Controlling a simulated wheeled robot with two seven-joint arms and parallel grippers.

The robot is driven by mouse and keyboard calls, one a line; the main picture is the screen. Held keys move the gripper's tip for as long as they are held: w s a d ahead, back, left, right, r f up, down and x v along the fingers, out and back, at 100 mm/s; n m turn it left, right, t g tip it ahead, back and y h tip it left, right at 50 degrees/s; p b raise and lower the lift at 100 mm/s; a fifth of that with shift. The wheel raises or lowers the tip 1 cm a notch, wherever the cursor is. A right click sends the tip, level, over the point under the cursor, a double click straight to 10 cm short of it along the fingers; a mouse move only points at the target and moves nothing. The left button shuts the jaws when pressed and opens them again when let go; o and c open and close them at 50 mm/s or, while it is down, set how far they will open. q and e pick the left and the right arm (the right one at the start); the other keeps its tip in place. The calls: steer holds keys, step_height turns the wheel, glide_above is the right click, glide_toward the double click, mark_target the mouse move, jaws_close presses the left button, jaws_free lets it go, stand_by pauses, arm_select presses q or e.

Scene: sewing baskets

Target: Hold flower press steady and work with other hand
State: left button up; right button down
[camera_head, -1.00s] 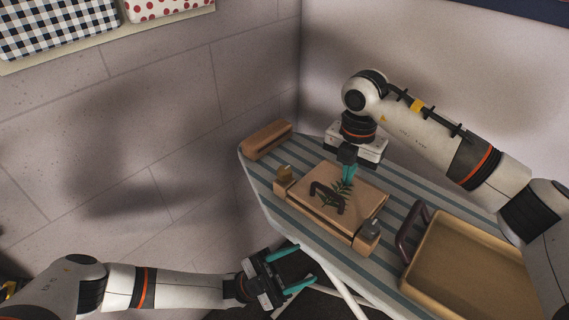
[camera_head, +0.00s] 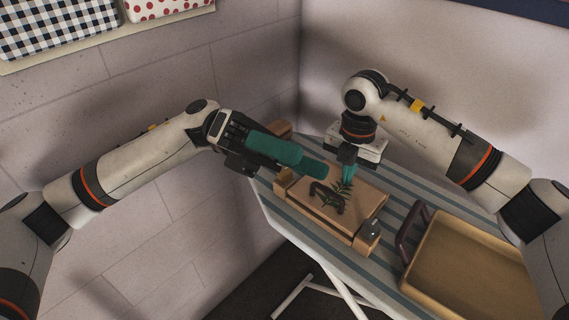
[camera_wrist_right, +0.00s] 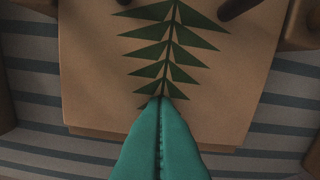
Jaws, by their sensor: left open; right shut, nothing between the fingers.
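The flower press (camera_head: 359,199) is a flat wooden board on the striped ironing board, with a dark handle (camera_head: 329,199) and a green fern sprig (camera_head: 339,188) on top. My right gripper (camera_head: 348,174) is shut and empty, fingers pointing down at the sprig's lower end. In the right wrist view its teal fingers (camera_wrist_right: 160,140) are pressed together at the base of the sprig (camera_wrist_right: 168,50); I cannot tell whether they touch it. My left gripper (camera_head: 307,162) is open, at the press's far left, its teal fingers overlapping in view. It partly hides a brass fitting (camera_head: 285,174).
A wooden tray (camera_head: 470,269) with a dark handle (camera_head: 408,229) stands at the right of the striped board (camera_head: 302,217). A wooden block (camera_head: 280,128) lies behind my left gripper. Walls close off the back.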

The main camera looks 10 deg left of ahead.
arm_select(q)
step_height(320, 180, down, 4)
steer(key=w+d+m+t+y, duration=0.2)
steer(key=m+y, duration=0.2)
steer(key=m+t+y, duration=0.6)
steer(key=t+y, duration=0.4)
steer(key=y, duration=0.3)
glide_toward(285, 170)
steer(key=f, duration=0.8)
steer(key=shift+a+f, duration=0.2)
steer(key=shift+f, duration=0.15)
steer(key=shift+c, duration=0.3)
steer(key=c, duration=0.9)
